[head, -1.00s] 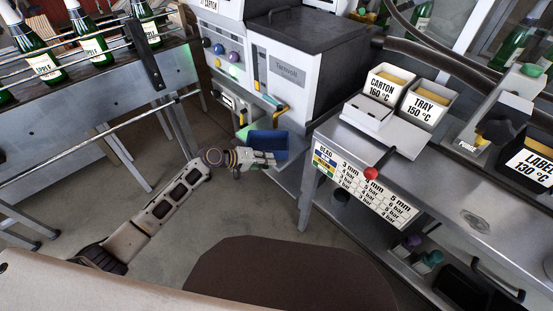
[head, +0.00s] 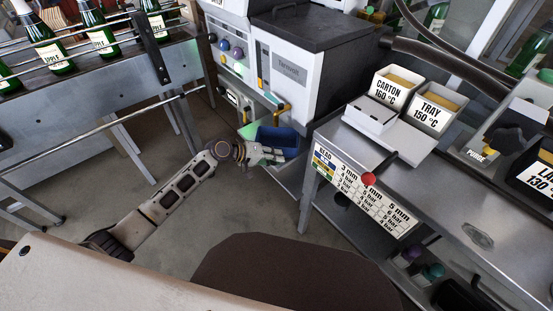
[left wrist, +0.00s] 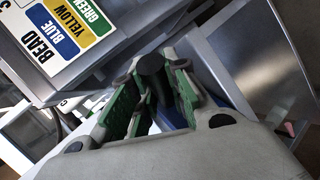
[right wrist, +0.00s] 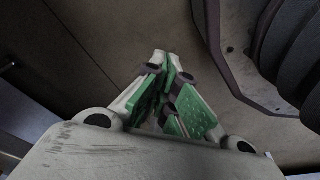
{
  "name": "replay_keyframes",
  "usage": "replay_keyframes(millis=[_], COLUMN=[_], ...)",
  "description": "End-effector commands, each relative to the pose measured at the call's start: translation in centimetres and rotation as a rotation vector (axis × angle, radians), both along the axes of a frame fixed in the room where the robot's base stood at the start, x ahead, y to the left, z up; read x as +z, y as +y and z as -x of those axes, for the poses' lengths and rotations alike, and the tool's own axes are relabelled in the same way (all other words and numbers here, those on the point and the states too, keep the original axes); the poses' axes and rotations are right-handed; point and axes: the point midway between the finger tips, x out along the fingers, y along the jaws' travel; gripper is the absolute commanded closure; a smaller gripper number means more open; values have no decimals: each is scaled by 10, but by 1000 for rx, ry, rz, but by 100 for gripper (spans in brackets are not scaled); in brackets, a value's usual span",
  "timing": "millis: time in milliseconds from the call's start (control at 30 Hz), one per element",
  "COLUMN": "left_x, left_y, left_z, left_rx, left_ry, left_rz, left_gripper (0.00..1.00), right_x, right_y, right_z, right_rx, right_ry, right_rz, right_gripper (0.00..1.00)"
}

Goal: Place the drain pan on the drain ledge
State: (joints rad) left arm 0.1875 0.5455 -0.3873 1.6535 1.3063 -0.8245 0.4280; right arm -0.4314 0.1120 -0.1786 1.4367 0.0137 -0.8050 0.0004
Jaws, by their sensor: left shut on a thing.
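The blue drain pan (head: 284,139) is in the head view, in front of the lower part of the white machine. My left gripper (head: 272,155) is shut on its near side; the fingers partly cover it. In the left wrist view, a strip of blue (left wrist: 172,114) shows between the green-padded fingers (left wrist: 152,85), with a dark knob-like part between their tips. A grey metal ledge (head: 290,178) lies below the pan at the machine's foot. I cannot tell whether the pan touches it. My right gripper (right wrist: 163,75) shows only in its wrist view, fingertips together and empty.
The white machine (head: 310,75) stands behind the pan, with a yellow handle (head: 283,108) just above it. A steel bench (head: 345,135) with a bead chart (head: 365,190) stands close on the right. A bottle conveyor (head: 90,100) is at left. Open floor lies between.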

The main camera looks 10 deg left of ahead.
Motion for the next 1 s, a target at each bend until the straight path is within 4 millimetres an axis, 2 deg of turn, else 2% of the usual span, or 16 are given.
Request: replay_keyframes(millis=[233, 400, 967, 1000], left_x=[-2, -4, -6, -7], left_y=[3, 6, 6, 7], left_z=[0, 0, 0, 1], left_rx=[0, -2, -2, -2], left_ry=[-2, -3, -1, 1], left_rz=[0, -1, 0, -1], left_gripper=[100, 100, 100, 80], right_x=[12, 24, 28, 29], right_y=[9, 12, 14, 14], right_z=[-12, -13, -14, -15], right_rx=[2, 3, 4, 4], right_ry=[-5, 3, 7, 8], right_rz=[-10, -12, -14, -14], right_gripper=[100, 100, 100, 100])
